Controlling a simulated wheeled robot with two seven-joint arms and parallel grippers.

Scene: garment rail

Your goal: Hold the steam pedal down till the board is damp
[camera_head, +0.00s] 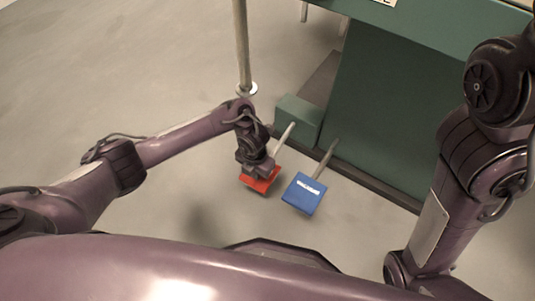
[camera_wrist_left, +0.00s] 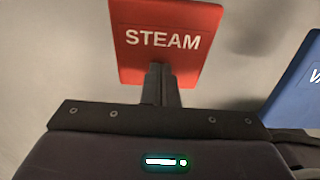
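The red pedal (camera_head: 262,181) sits low near the floor at the front of the green machine. In the left wrist view it is a red plate (camera_wrist_left: 163,38) with the word STEAM in white. My left gripper (camera_head: 258,170) is over the red pedal. In the left wrist view its fingers (camera_wrist_left: 160,78) are together with nothing between them, and their tips overlap the pedal's lower edge. I cannot tell whether they press on it. My right arm shows at the right of the head view, but its gripper is out of view. The board is not clearly seen.
A blue pedal (camera_head: 303,193) is just right of the red one, and its edge shows in the left wrist view (camera_wrist_left: 298,85). The green machine body (camera_head: 385,105) stands behind. A pale upright pole (camera_head: 242,45) stands at the back left. The grey floor to the left is clear.

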